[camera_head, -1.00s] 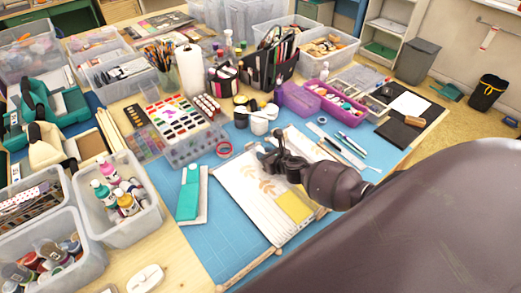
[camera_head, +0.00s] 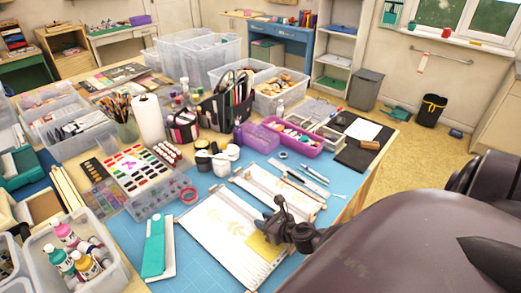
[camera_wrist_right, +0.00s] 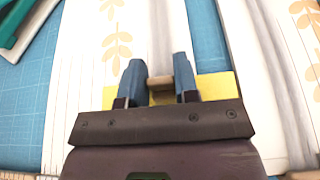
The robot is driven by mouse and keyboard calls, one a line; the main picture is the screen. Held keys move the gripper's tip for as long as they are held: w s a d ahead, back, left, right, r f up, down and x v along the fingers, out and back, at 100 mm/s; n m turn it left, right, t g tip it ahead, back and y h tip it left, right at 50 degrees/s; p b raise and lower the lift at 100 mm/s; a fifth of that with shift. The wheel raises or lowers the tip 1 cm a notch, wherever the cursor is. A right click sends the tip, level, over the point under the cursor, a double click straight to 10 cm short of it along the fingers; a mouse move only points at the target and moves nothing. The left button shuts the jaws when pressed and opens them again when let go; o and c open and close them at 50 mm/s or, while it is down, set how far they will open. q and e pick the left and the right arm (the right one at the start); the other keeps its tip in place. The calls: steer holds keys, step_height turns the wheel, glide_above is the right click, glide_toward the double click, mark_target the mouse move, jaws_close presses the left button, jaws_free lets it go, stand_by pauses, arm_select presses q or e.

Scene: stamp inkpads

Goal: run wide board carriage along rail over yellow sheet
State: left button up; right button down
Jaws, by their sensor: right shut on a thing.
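The wide board (camera_head: 205,222) is white with pale orange leaf prints and lies on the blue mat. It also shows in the right wrist view (camera_wrist_right: 85,60). The yellow sheet (camera_head: 262,248) lies near its lower right part; in the right wrist view the yellow sheet (camera_wrist_right: 215,86) shows on both sides of my fingers. A pale rail-like strip (camera_wrist_right: 167,25) runs away beyond the fingers. My right gripper (camera_head: 273,217) is shut on a small tan block (camera_wrist_right: 160,83), seemingly the carriage's grip, over the yellow sheet. The gripper hides most of the carriage. My left gripper is out of view.
A second leaf-printed board (camera_head: 265,183) lies just right of the wide board. A teal tool (camera_head: 154,245) lies to the left. Pens and a ruler (camera_head: 300,186) lie at the right, with bins (camera_head: 72,255) and a paint palette (camera_head: 140,170) around the mat.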

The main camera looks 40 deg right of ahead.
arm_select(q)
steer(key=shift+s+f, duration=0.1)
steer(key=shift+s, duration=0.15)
arm_select(e)
steer(key=c, duration=0.9)
jaws_free()
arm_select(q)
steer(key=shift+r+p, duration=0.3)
arm_select(e)
steer(key=shift+r, duration=0.55)
step_height(320, 180, up, 6)
steer(key=p, duration=0.3)
steer(key=shift+f, duration=0.25)
step_height(320, 180, up, 4)
steer(key=shift+f, duration=0.15)
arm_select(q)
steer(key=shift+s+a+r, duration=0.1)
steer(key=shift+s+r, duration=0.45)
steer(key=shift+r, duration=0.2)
arm_select(e)
step_height(320, 180, up, 10)
steer(key=shift+f, duration=0.15)
